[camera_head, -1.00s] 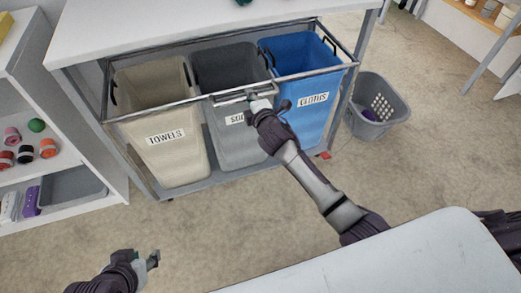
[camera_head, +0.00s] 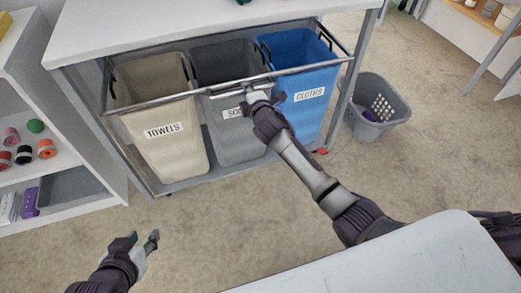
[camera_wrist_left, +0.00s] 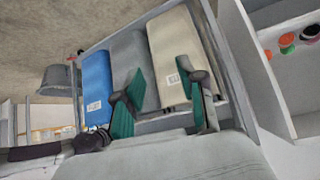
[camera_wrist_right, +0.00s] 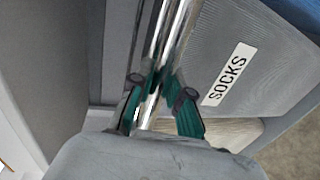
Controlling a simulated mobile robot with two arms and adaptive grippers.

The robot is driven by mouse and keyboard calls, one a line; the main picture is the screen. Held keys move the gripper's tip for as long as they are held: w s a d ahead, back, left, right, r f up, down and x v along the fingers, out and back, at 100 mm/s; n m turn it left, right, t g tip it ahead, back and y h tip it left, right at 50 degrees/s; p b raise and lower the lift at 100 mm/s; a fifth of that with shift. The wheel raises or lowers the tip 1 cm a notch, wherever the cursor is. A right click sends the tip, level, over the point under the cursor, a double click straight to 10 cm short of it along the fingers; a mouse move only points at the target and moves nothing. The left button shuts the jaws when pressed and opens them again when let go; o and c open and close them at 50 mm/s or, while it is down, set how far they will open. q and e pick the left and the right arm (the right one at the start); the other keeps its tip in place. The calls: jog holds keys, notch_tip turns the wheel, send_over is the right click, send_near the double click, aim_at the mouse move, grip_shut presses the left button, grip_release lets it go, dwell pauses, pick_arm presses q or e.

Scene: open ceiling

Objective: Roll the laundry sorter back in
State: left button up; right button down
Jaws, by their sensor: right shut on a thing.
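The laundry sorter is a metal frame on wheels with three bins, partly under the white table. Its front rail (camera_head: 180,98) runs across the bins. The beige TOWELS bin (camera_head: 170,150) is at left, the grey SOCKS bin (camera_head: 236,145) in the middle, the blue CLOTHS bin (camera_head: 305,110) at right. My right gripper (camera_head: 258,88) is at the sorter's front handle before the SOCKS bin; in the right wrist view its fingers (camera_wrist_right: 158,100) are shut on the metal bar (camera_wrist_right: 165,60). My left gripper (camera_head: 142,243) is open and empty, low at the left, apart from the sorter.
The white table (camera_head: 200,20) stands over the sorter's back part. A grey basket (camera_head: 378,112) stands on the floor close to the right table leg. A white shelf (camera_head: 60,160) with rolls is at left. Carpet in front is clear.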

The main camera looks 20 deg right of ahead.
aim_at(243, 79)
jog(key=shift+r+b+x, duration=0.2)
jog(key=shift+b+x, duration=0.25)
jog(key=shift+x, duration=0.55)
jog(key=shift+r+b+x, duration=0.2)
jog(key=shift+b+x, duration=0.25)
jog(key=shift+x, duration=0.55)
pick_arm(q)
jog(key=w+d+r+t+h, duration=0.1)
jog(key=w+d+r+t, duration=0.1)
jog(key=w+r+t, duration=0.3)
jog(key=shift+w+d+r, duration=0.3)
jog(key=shift+r, duration=0.5)
pick_arm(e)
jog(key=shift+w+r, duration=0.15)
jog(key=shift+w, duration=0.1)
jog(key=c, duration=1)
grip_release()
jog(key=shift+w, duration=0.1)
pick_arm(q)
jog(key=shift+w, duration=0.1)
